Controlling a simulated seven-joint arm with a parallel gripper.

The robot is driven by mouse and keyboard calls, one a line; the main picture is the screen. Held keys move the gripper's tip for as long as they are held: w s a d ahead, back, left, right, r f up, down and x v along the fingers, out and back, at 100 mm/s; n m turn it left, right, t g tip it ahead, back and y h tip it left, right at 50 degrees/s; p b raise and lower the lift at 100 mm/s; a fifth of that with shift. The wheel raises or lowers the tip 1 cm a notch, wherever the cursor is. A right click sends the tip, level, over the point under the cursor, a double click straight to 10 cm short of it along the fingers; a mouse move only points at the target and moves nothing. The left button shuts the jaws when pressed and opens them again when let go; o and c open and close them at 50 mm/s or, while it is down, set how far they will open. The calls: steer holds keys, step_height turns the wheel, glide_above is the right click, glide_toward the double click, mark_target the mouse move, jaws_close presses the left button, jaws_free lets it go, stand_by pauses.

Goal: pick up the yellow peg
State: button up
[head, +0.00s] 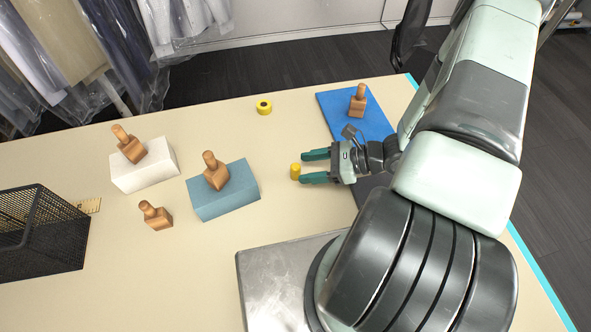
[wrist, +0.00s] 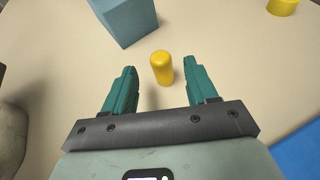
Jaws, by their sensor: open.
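The yellow peg (head: 295,171) stands on the table just off the tips of my gripper (head: 302,167). It is a short, round-topped cylinder. In the wrist view the yellow peg (wrist: 162,67) stands upright, centred in the gap between the two green fingers of my gripper (wrist: 165,80), near the fingertips. The fingers are open and apart from it, with a gap on each side. Nothing is held.
A blue-grey block (head: 224,190) with a wooden stamp lies left of the peg, a white block (head: 144,166) beyond. A black mesh basket (head: 42,235) is far left. Table around the peg is clear.

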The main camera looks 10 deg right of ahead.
mark_target(290, 177)
steer(key=shift+f+x, duration=0.2)
steer(key=shift+x, duration=2.75)
steer(key=shift+d, duration=0.1)
steer(key=c, duration=1)
steer(key=shift+c, duration=0.2)
steer(key=shift+r, duration=0.15)
